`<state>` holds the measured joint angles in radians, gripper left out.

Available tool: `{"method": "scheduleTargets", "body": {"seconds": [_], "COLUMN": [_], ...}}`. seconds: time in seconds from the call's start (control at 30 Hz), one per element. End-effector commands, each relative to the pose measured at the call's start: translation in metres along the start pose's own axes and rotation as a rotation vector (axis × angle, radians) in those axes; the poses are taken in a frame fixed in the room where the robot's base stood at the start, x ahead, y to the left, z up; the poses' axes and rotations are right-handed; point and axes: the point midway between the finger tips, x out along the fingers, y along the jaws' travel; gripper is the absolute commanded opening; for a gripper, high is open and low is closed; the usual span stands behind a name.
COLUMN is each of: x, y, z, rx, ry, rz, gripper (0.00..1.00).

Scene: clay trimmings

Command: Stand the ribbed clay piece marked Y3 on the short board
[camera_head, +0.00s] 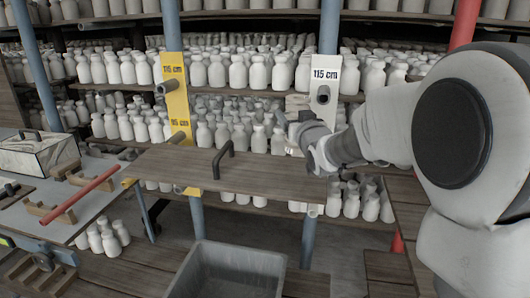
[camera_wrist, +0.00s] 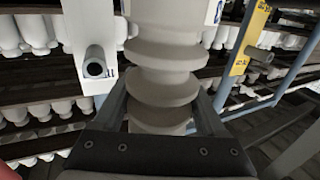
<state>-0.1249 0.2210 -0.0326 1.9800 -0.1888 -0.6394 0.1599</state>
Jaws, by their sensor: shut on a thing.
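A pale grey ribbed clay piece (camera_wrist: 165,88) stands between the two fingers of my gripper (camera_wrist: 160,112) in the wrist view. The gripper is shut on it; its top runs out of the picture. A small white patch with a blue mark (camera_wrist: 215,12) shows at its upper right edge, too cut off to read. In the head view my gripper (camera_head: 296,126) is in front of the white 115 cm plate, and the piece is small and hard to make out there. A brown board with a black handle (camera_head: 180,166) lies below and left of the gripper. I cannot tell whether it is the short board.
A yellow plate (camera_head: 176,98) and a white plate (camera_head: 324,84), both marked 115 cm, are on blue posts and carry stub pegs. Shelves of pale bottles (camera_head: 240,72) fill the back. A grey bin (camera_head: 228,268) stands below the board. A bench with a red bar (camera_head: 85,194) is at left.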

Motion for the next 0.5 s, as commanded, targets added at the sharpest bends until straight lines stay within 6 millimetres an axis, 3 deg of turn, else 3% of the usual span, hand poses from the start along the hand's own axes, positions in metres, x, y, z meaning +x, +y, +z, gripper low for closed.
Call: {"method": "scheduleTargets", "body": {"seconds": [0.03,0.2,0.5], "x": [-0.001,-0.004,-0.005], "y": [-0.014,-0.043,-0.057], "z": [0.008,0.025,0.04], "rx": [0.001,0.0,-0.001], "ry": [0.002,0.003,0.003], "rz": [-0.006,-0.003,0.002], "gripper": [0.0,0.0,0.0]}}
